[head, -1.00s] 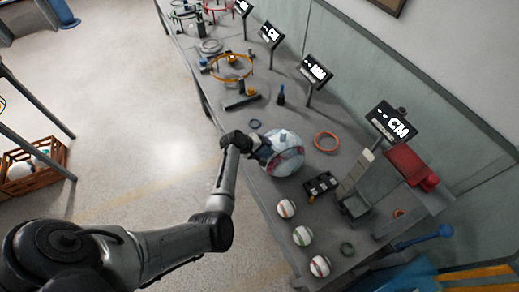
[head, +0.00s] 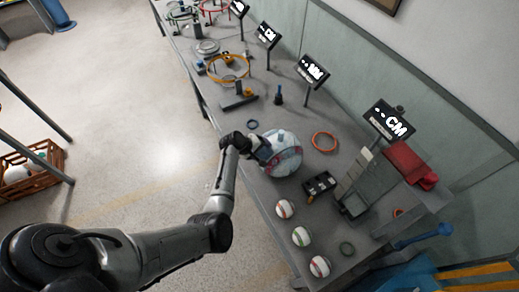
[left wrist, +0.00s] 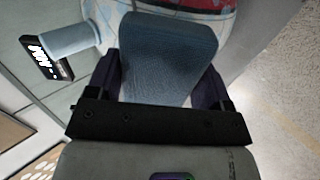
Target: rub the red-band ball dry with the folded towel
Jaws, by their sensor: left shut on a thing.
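A large white ball (head: 288,158) with red and blue markings sits on the grey bench; a red band shows on its edge in the left wrist view (left wrist: 205,8). My left gripper (head: 262,151) is at the ball's left side. It is shut on a folded blue-grey towel (left wrist: 168,58), which stands between the fingers and reaches the ball's surface in the wrist view. Whether it presses on the ball is hard to tell. Most of the towel is hidden in the head view. My right gripper is not in view.
Three small banded balls (head: 301,236) lie near the bench's front edge. An orange ring (head: 325,141), a black tray (head: 319,186), a ramp-like stand (head: 357,180) and a red block (head: 409,165) are to the right. Display signs (head: 388,121) stand along the back.

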